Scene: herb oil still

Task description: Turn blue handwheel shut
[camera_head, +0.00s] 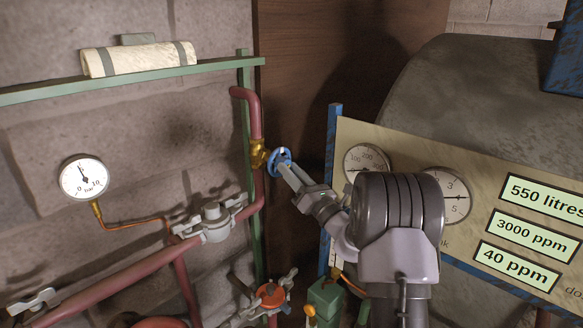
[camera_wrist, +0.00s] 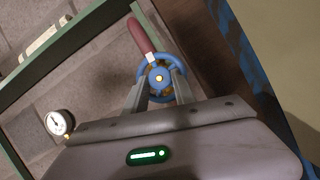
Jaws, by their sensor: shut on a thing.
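The blue handwheel (camera_head: 280,160) sits on a brass valve (camera_head: 258,153) on the red vertical pipe, left of the instrument panel. In the wrist view the handwheel (camera_wrist: 158,78) shows as a ring with spokes and a light hub. My gripper (camera_head: 285,168) reaches it from the lower right. In the wrist view my gripper's two fingers (camera_wrist: 158,84) lie on either side of the wheel's lower part and are shut on it. The fingers hide part of the wheel. How far the valve is turned cannot be told.
A panel (camera_head: 470,190) with dials and number plates stands close on the right. A green post (camera_head: 246,110) and red pipe (camera_head: 254,115) run beside the valve. A grey valve (camera_head: 213,222), pressure gauge (camera_head: 84,178) and orange-red valve wheel (camera_head: 270,295) are nearby. A rolled bundle (camera_head: 138,58) lies on the green shelf.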

